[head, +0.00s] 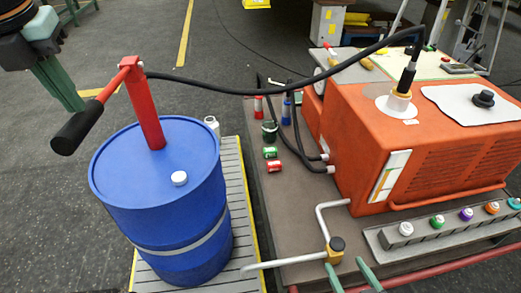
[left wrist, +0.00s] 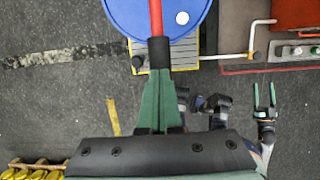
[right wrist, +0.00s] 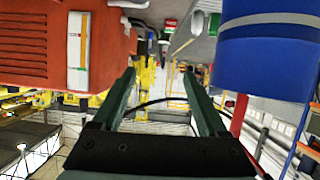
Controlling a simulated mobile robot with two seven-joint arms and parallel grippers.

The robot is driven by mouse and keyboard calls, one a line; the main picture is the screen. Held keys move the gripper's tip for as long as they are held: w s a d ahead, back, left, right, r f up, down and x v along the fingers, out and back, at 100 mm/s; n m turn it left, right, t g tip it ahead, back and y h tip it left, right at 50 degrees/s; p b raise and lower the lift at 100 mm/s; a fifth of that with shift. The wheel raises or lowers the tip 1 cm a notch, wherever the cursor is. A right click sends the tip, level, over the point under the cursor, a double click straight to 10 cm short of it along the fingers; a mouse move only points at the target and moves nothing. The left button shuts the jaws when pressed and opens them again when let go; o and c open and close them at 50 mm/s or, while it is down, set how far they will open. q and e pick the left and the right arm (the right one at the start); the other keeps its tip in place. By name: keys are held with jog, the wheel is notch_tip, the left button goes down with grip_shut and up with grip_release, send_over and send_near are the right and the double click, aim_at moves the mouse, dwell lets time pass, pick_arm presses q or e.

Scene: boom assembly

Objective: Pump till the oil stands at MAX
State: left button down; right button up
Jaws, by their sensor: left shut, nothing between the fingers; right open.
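A blue drum (head: 160,195) carries a red hand pump (head: 146,110) with a black grip (head: 75,132) on its lever. My left gripper (head: 78,103) is shut and empty, its tips close to the lever; in the left wrist view its fingers (left wrist: 158,76) reach the black grip (left wrist: 158,52), but contact is unclear. A black hose (head: 260,90) runs from the pump to the orange unit (head: 400,130). The unit's white level gauge (head: 390,177) shows an amber strip, also in the right wrist view (right wrist: 78,40); its marks are too small to read. My right gripper (head: 352,273) is open and empty.
A rail with coloured caps (head: 440,228) runs along the unit. The floor left of the drum is clear.

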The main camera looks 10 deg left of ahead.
pick_arm(q)
jog(key=p+v, duration=0.2)
jog(key=shift+w+r, duration=0.2)
jog(key=shift+r, duration=0.2)
pick_arm(e)
jog(key=s+f+g, duration=0.4)
jog(key=s+f, duration=0.1)
jog(key=f, duration=0.2)
pick_arm(q)
jog(key=w+p+v, duration=0.1)
jog(key=p+v, duration=0.5)
jog(key=v, duration=0.1)
jog(key=shift+w+a+r+p, duration=0.3)
jog(key=shift+r, duration=0.3)
pick_arm(e)
jog(key=shift+m+h, duration=0.3)
jog(key=shift+m, duration=0.2)
jog(key=r, duration=0.2)
jog(key=a+r, duration=0.1)
jog(key=r, duration=0.2)
jog(key=shift+a, duration=0.1)
pick_arm(q)
jog(key=shift+s, duration=0.1)
pick_arm(e)
jog(key=shift+s, duration=0.1)
